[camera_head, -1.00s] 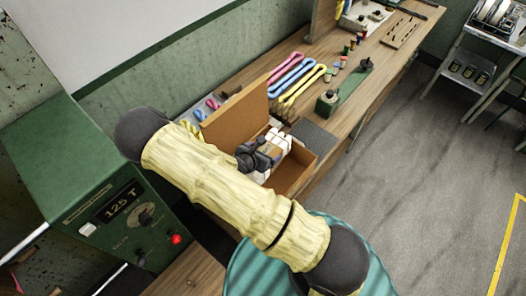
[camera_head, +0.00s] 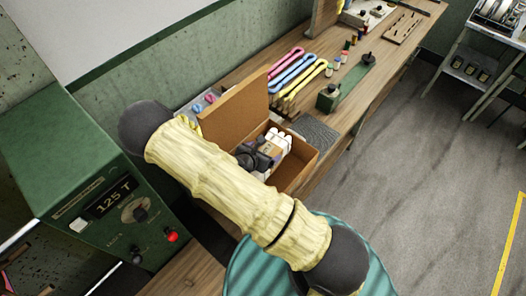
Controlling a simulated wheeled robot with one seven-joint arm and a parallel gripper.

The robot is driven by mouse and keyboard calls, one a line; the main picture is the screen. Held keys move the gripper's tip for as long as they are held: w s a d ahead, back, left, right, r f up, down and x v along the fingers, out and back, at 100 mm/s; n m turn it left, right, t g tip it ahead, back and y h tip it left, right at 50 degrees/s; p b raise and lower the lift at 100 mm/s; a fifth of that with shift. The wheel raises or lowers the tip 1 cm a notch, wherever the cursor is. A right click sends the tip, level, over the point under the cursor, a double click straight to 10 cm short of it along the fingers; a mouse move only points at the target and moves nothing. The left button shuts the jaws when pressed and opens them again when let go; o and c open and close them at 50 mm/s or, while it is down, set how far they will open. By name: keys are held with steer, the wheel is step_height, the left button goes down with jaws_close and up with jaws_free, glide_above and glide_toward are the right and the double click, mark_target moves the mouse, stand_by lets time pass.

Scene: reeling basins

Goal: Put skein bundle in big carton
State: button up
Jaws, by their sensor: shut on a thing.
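The big carton (camera_head: 304,171) is an open brown cardboard box on the wooden bench, with a tall flap raised on its far left side. The skein bundle (camera_head: 283,142), white rolls with a tan band, is at the carton's opening, within its walls as seen from here. My gripper (camera_head: 262,156) is shut on the bundle from its left side. My pale yellow arm hides the near part of the carton. I cannot tell whether the bundle touches the carton floor.
Pink, blue and yellow looped skeins (camera_head: 292,75) lie on the bench behind the carton. A dark grey mat (camera_head: 315,131) and a green device (camera_head: 345,85) are to its right. A green control box (camera_head: 95,190) reading 125 T stands at left.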

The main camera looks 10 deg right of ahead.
steer(key=shift+f+b, duration=1.75)
steer(key=shift+b, duration=0.1)
steer(key=shift+f+b, duration=1)
steer(key=shift+f, duration=1.15)
steer(key=o, duration=1.8)
steer(key=shift+f, duration=0.1)
steer(key=p+v, duration=0.2)
steer(key=v, duration=1.5)
steer(key=shift+s+a, duration=0.1)
